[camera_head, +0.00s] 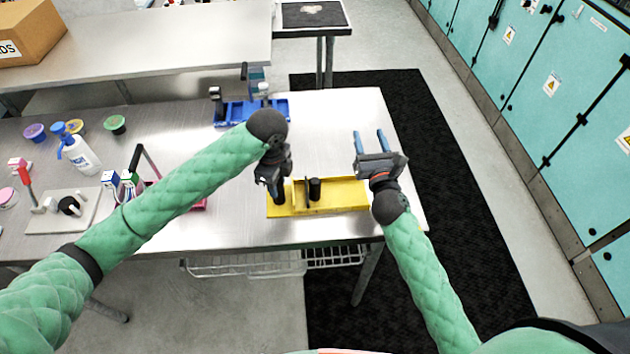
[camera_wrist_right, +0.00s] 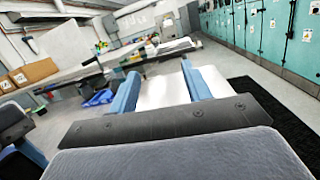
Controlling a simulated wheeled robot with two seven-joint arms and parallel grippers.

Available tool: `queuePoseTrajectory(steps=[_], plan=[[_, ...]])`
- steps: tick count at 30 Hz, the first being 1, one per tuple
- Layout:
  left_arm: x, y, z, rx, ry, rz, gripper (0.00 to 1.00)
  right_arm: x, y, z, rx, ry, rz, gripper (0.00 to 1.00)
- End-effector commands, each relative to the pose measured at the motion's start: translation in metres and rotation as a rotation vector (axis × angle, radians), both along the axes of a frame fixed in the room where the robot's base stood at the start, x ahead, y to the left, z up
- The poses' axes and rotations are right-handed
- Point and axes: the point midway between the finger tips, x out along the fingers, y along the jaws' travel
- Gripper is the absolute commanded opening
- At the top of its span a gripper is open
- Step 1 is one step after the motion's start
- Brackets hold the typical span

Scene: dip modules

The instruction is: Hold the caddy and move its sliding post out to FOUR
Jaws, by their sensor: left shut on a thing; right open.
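The yellow caddy (camera_head: 345,196) lies near the front edge of the steel table. A black post (camera_head: 314,190) stands in it, right of a thin upright divider. My left gripper (camera_head: 278,196) reaches down at the caddy's left end and is shut on a part of it; my gripper hides most of that part. My right gripper (camera_head: 371,142) is open and empty, above the table behind the caddy's right end. Its two blue fingers point away from me; they also show in the right wrist view (camera_wrist_right: 163,88). The FOUR mark cannot be read.
A blue caddy (camera_head: 236,112) stands at the back of the steel table (camera_head: 330,115). A spray bottle (camera_head: 80,155), several coloured cups and a white board (camera_head: 85,213) with a red-handled part lie left. Free table surface surrounds my right gripper. Teal cabinets (camera_head: 530,90) stand right.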

Motion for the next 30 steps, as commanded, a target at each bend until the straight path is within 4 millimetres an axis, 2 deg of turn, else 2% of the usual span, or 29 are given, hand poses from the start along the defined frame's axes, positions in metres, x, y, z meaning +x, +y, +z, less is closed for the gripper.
queuePoseTrajectory(steps=[3,9,15,18,24,30], plan=[[0.000,0.000,0.000,0.000,0.001,0.000,0.00,-0.035,0.026,-0.025,-0.024,0.037,0.028,0.49],[0.000,0.000,0.000,0.000,0.001,0.000,0.00,-0.094,0.067,-0.055,-0.058,0.090,0.074,0.49],[0.000,0.000,0.000,0.000,0.001,0.000,0.00,-0.146,0.099,-0.072,-0.083,0.130,0.113,0.49],[0.000,0.000,0.000,0.000,0.001,0.000,0.00,-0.163,0.110,-0.077,-0.090,0.144,0.126,0.49],[0.000,0.000,0.000,0.000,0.000,0.000,0.00,-0.178,0.119,-0.079,-0.096,0.153,0.137,0.49],[0.000,0.000,0.000,0.000,0.000,0.000,0.00,-0.166,0.123,-0.079,-0.097,0.152,0.138,0.49]])
